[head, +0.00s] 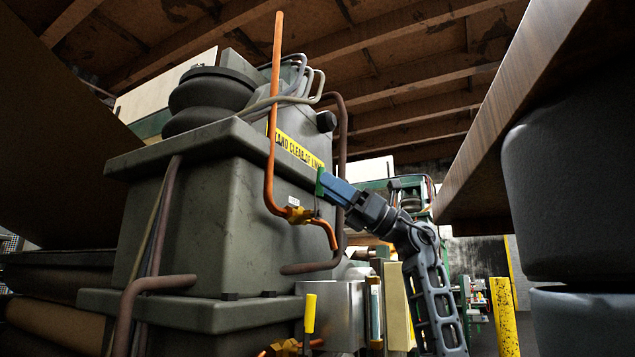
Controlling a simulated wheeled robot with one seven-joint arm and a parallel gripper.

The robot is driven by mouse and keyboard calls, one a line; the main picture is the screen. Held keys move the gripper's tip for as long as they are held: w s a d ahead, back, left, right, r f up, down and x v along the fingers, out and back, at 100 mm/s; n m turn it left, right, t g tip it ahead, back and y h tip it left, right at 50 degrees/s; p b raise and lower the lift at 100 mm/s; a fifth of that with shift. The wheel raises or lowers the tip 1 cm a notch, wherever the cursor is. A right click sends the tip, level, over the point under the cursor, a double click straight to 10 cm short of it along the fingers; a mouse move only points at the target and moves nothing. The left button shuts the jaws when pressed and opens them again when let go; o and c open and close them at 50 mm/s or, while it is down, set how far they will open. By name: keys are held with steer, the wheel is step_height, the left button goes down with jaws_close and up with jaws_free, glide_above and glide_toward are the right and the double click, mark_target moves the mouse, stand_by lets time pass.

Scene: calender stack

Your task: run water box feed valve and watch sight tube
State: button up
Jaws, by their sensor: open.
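A brass valve (298,214) sits on a bent orange pipe (269,150) at the front of a large grey housing. A small white tag is just above it. My gripper (320,186) reaches in from the right, its green-tipped end just above and right of this valve. It is open, and I see nothing held in it; whether it touches the valve is unclear. Lower down, a yellow handle (309,313) stands upright by another brass fitting (288,347). A silver metal box (335,312) is beside it. A narrow upright tube (375,308), possibly the sight tube, stands right of the box; its level is unreadable.
The grey housing (215,215) fills the left middle and carries a yellow "stand clear" strip. A brown pipe (310,267) bends below the valve. A wooden-edged slab (530,85) and dark rounded bodies close off the right. A yellow post (504,317) stands behind my arm.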

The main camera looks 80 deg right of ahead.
steer(key=v, duration=0.3)
steer(key=shift+s+f, duration=0.2)
steer(key=shift+s, duration=0.05)
stand_by(0.4)
